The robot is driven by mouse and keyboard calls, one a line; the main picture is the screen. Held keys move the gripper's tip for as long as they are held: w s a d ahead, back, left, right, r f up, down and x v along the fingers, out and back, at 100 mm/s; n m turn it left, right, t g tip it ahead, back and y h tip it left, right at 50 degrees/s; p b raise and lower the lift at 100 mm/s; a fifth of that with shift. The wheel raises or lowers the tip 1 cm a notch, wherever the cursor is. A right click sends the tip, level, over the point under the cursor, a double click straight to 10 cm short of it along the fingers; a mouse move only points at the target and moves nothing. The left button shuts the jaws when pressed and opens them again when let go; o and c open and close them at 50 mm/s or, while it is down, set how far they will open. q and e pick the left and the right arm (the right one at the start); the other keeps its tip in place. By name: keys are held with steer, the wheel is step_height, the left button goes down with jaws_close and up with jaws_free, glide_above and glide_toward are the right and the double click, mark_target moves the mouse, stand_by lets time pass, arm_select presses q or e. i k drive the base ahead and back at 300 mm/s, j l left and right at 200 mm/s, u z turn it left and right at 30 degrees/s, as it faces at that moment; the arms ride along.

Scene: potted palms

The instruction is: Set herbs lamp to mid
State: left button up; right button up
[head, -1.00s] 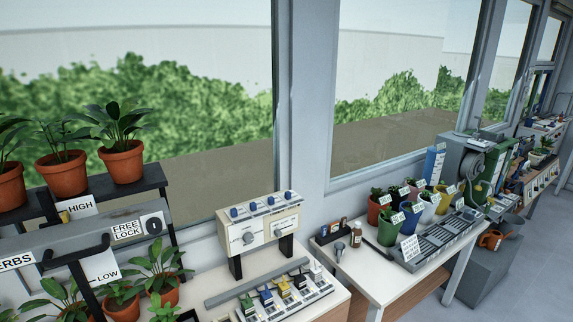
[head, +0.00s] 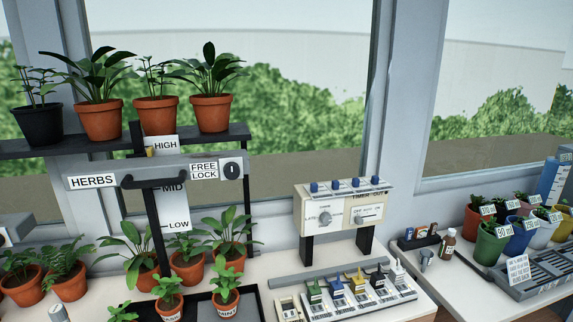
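The herbs lamp is a grey horizontal bar (head: 120,170) with a HERBS label (head: 92,182) at its left end. A dark handle (head: 153,180) hangs at its middle. A FREE/LOCK label with a dark round knob (head: 232,170) is at its right end. Behind the bar a white scale plate (head: 174,208) reads HIGH at the top, MID in the middle and LOW at the bottom. A small yellowish piece (head: 150,152) shows by the plate just above the bar, below HIGH. The bar partly covers the plate just above MID. Neither gripper is in view.
Potted plants stand on a dark shelf (head: 30,148) above the bar and on the bench below it. A control box with blue switches (head: 345,208) and a strip of coloured levers (head: 350,297) are to the right. Another bench (head: 440,285) holds coloured pots.

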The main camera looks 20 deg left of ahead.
mark_target(141, 171)
steer(key=u, duration=1.35)
